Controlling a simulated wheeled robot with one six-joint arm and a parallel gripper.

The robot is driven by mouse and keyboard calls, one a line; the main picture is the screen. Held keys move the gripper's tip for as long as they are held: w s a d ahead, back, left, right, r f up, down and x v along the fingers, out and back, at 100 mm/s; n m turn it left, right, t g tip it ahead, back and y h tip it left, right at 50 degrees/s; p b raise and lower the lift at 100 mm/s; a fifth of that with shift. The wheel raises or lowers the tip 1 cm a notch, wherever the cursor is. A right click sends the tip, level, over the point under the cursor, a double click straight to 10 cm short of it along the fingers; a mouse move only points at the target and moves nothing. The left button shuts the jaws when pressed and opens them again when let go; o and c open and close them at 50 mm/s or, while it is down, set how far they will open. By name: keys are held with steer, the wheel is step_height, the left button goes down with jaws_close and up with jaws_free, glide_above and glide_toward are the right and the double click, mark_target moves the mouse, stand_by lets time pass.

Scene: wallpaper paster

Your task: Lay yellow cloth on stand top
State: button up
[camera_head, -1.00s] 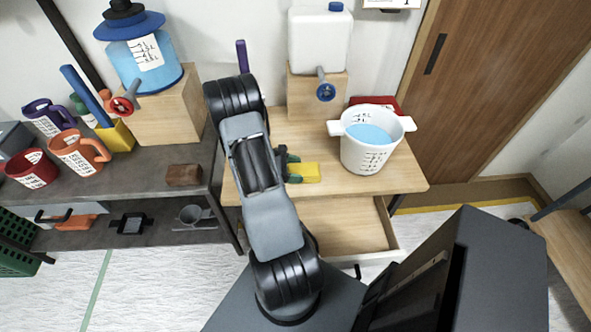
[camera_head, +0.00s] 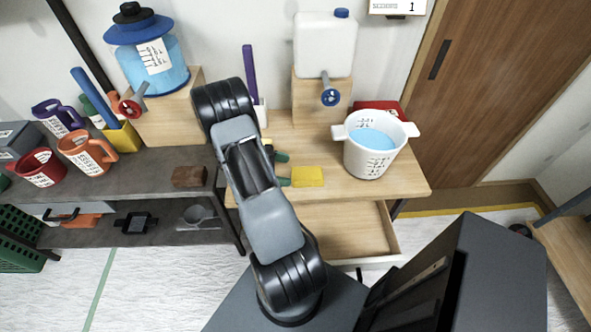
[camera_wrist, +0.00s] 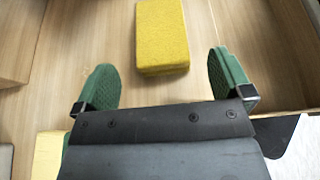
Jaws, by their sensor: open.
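The yellow cloth (camera_head: 308,176) looks like a small folded rectangular pad. It lies flat on the light wooden top (camera_head: 405,180) of the stand with the open drawer, left of the white bucket. In the wrist view the cloth (camera_wrist: 162,35) is at the top centre, just beyond my fingertips. My gripper (camera_wrist: 163,85) is open, with its two green fingers apart and nothing between them. In the head view my gripper (camera_head: 285,170) is just left of the cloth, low over the stand top, partly hidden by my arm.
The white bucket (camera_head: 368,160) holds blue liquid. A white jug (camera_head: 324,45) with a blue tap stands on a wooden block (camera_head: 308,105) behind. A red object (camera_head: 378,107) is behind the bucket. A grey shelf with mugs (camera_head: 88,152) is left. The drawer (camera_head: 350,230) stands open below.

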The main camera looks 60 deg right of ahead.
steer(key=p+v, duration=0.1)
steer(key=v, duration=0.5)
steer(key=shift+w+r, duration=0.1)
steer(key=shift+w+a+r, duration=0.2)
steer(key=shift+a+r, duration=0.1)
steer(key=s+a+r+m+t+y, duration=0.1)
steer(key=a+r+m+t+y, duration=0.2)
steer(key=a+r+t, duration=0.4)
steer(key=s+a+r+m+t+y, duration=0.2)
steer(key=a+r+m+t+y, duration=0.2)
steer(key=a+r+t, duration=0.4)
steer(key=a+r+y, duration=0.1)
steer(key=a+r, duration=0.4)
steer(key=a, duration=0.6)
steer(key=shift+a, duration=0.3)
steer(key=shift+r, duration=0.15)
steer(key=shift+c, duration=0.2)
